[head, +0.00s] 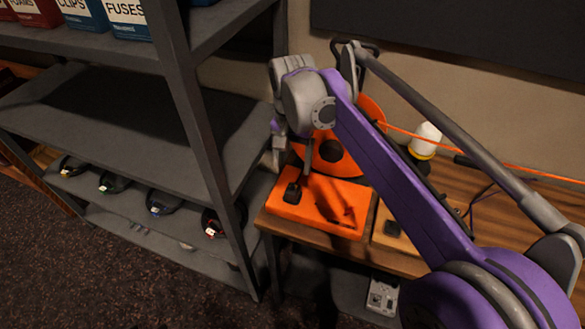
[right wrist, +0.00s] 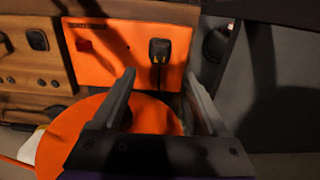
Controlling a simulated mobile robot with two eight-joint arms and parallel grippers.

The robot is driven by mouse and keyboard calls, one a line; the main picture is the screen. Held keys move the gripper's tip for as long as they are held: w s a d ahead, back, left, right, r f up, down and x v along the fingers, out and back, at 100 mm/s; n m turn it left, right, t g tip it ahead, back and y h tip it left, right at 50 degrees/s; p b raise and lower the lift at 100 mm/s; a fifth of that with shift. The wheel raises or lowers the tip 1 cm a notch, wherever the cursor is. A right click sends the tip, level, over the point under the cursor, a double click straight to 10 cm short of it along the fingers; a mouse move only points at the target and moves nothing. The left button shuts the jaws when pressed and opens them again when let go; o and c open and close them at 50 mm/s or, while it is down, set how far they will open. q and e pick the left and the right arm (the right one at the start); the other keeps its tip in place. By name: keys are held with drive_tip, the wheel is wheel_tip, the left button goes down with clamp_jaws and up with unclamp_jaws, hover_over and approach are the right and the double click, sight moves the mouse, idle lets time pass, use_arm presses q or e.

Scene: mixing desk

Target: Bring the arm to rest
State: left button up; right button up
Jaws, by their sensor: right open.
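My right arm, purple and grey, reaches in from the right in the head view. Its right gripper (head: 293,157) points down above the orange panel (head: 342,218) on the desk. In the right wrist view the right gripper (right wrist: 159,76) has its two fingers apart with nothing between them. A black plug-like piece (head: 292,192) sits on the left part of the orange panel; it also shows in the right wrist view (right wrist: 160,49), beyond the fingertips and apart from them. My left gripper is not in view.
A grey metal shelf unit (head: 187,125) stands close to the left of the gripper. An orange round thing (head: 328,158) is behind the panel, partly hidden by my arm. A white-topped lamp-like object (head: 425,138) and an orange cable (head: 520,173) are to the right.

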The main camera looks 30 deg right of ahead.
idle(0.5)
drive_tip(key=s+a+f+n+t+p, duration=0.1)
drive_tip(key=s+a+f+n+t, duration=0.1)
drive_tip(key=s+f+n, duration=0.3)
drive_tip(key=s+a+f+n+t+p, duration=0.1)
drive_tip(key=s+a+f+n+t, duration=0.2)
drive_tip(key=s, duration=0.7)
wheel_tip(320, 180, down, 4)
drive_tip(key=shift+s+a+r+n, duration=0.15)
drive_tip(key=shift+s+a+n, duration=0.1)
drive_tip(key=shift+a+n, duration=0.7)
drive_tip(key=shift+d, duration=0.1)
